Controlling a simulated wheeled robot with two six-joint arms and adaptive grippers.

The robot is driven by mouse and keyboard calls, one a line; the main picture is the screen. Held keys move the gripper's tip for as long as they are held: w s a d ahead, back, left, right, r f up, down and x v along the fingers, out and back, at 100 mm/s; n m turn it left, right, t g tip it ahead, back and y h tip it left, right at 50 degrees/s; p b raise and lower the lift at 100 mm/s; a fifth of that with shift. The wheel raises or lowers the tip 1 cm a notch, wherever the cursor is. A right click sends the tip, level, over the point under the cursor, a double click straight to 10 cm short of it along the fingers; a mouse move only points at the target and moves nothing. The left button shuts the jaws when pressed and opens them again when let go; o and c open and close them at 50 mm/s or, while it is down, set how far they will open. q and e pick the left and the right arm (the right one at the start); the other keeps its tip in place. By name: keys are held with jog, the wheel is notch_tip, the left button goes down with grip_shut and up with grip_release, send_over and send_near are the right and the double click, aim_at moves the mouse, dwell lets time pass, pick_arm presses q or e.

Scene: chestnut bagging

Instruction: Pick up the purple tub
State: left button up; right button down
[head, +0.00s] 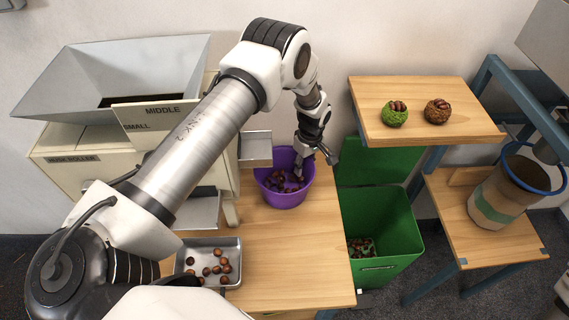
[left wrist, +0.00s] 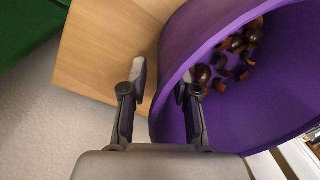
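The purple tub (head: 285,194) stands upright on the wooden table, with several brown chestnuts inside. My left gripper (head: 318,157) is at the tub's right, far rim. In the left wrist view the tub (left wrist: 172,110) fills the right side. There the left gripper (left wrist: 163,80) is open, its two fingers apart. One finger is outside the tub, over the table edge; the other overlaps the rim. Part of the tub's wall shows between them, and I cannot tell whether either finger touches it. My right gripper is not in view.
A metal tray (head: 236,245) of chestnuts lies at the table's front. A green bin (head: 388,225) stands just right of the table. A raised shelf (head: 430,130) holds a green and a brown husk. A hopper machine (head: 75,160) stands left.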

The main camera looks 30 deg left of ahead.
pick_arm(q)
grip_shut()
jog(key=shift+r, duration=0.1)
